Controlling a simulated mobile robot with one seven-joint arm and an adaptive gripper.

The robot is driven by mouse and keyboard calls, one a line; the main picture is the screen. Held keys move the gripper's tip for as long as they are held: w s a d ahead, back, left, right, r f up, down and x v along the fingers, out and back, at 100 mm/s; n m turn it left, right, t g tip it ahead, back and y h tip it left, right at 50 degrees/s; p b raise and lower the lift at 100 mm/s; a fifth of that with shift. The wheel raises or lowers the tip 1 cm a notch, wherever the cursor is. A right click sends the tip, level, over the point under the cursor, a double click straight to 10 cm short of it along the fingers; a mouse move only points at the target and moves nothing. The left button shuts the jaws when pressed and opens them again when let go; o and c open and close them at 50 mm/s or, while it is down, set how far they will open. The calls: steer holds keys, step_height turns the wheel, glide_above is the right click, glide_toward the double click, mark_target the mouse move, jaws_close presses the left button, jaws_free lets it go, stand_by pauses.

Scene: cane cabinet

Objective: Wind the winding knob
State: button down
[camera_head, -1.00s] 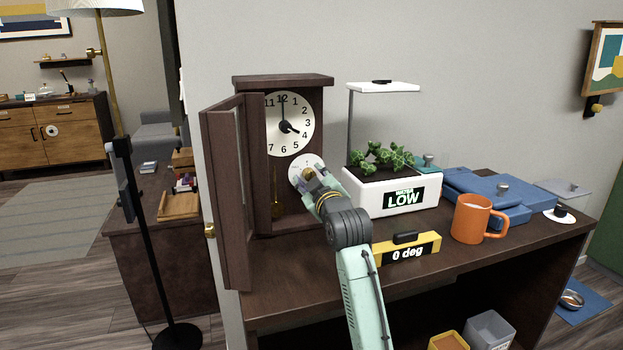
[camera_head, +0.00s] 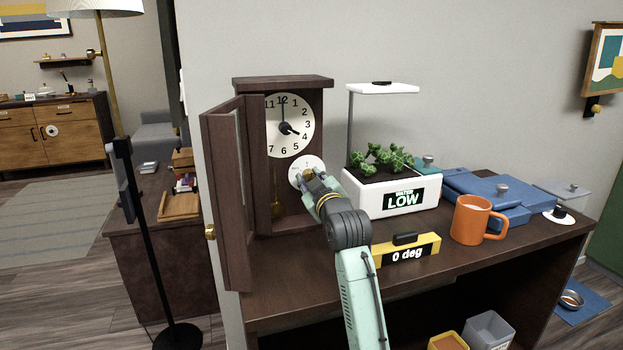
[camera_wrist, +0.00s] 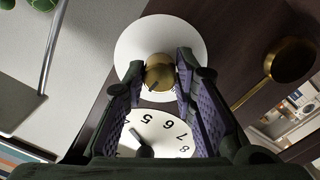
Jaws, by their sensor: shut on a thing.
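The winding knob is a small brass knob (camera_wrist: 159,72) on a round white plate (camera_wrist: 140,42), below the dial inside the clock (camera_head: 283,82). The plate also shows in the head view (camera_head: 301,166), where my gripper partly covers it. My gripper (camera_wrist: 158,78) is shut on the knob, with one finger on each side of it in the wrist view. The white clock dial (camera_head: 290,115) reads about four o'clock. The clock's dark door (camera_head: 228,195) stands open to the left. A brass pendulum (camera_head: 277,210) hangs left of the knob and also shows in the wrist view (camera_wrist: 290,60).
A white planter (camera_head: 370,203) with a lamp stands right of my gripper. A yellow level (camera_head: 420,248) reading "0 deg" lies close to my arm. An orange mug (camera_head: 470,220) and blue cases (camera_head: 490,195) are farther right. The open door bounds the left side.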

steer(key=m+p, duration=0.3)
steer(key=m, duration=0.2)
steer(key=shift+r, duration=0.15)
steer(key=m+p, duration=0.3)
steer(key=m, duration=0.2)
steer(key=shift+g, duration=0.3)
steer(key=m+p, duration=0.3)
steer(key=m, duration=0.2)
steer(key=shift+r+m+p, duration=0.1)
steer(key=shift+m+p, duration=0.2)
steer(key=shift+p, duration=0.05)
steer(key=m+p, duration=0.2)
steer(key=m, duration=0.2)
steer(key=shift+y+p, duration=0.3)
steer(key=shift+y, duration=0.1)
steer(key=shift+m, duration=0.4)
steer(key=c, duration=1.3)
jaws_free()
steer(key=shift+f, duration=0.2)
